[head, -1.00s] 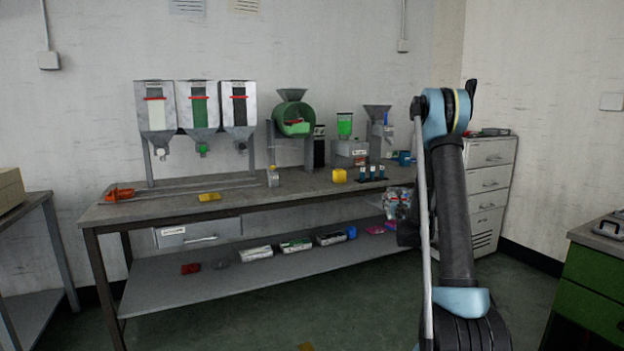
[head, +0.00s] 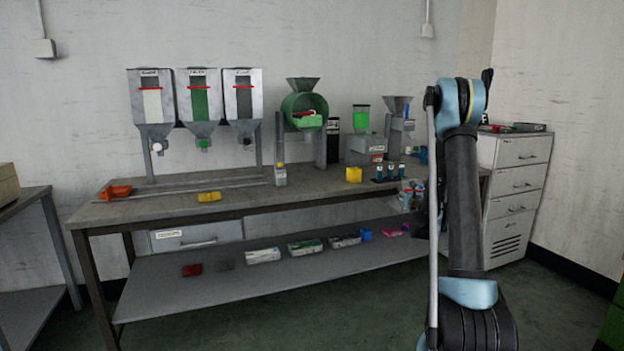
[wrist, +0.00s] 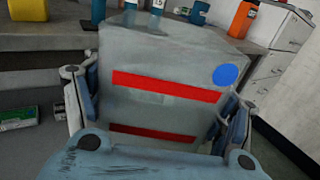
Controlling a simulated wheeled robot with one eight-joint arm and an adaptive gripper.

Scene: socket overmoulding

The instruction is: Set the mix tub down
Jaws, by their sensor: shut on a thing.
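The mix tub (wrist: 165,120) is a grey, box-like container with two red stripes and a blue dot, filling the middle of the wrist view. My gripper (wrist: 155,105) is shut on it, with one finger on each side. In the head view the tub (head: 407,193) shows small at the bench's front right, partly hidden by my arm. The workbench (head: 240,206) stands behind it. I cannot tell any contact between tub and bench.
Three hoppers (head: 200,105) and a green drum (head: 304,115) stand along the bench back. A yellow block (head: 354,174) and dark blue-topped containers (head: 388,172) stand near the tub. The front middle of the bench top is mostly clear. A grey drawer cabinet (head: 515,190) stands right.

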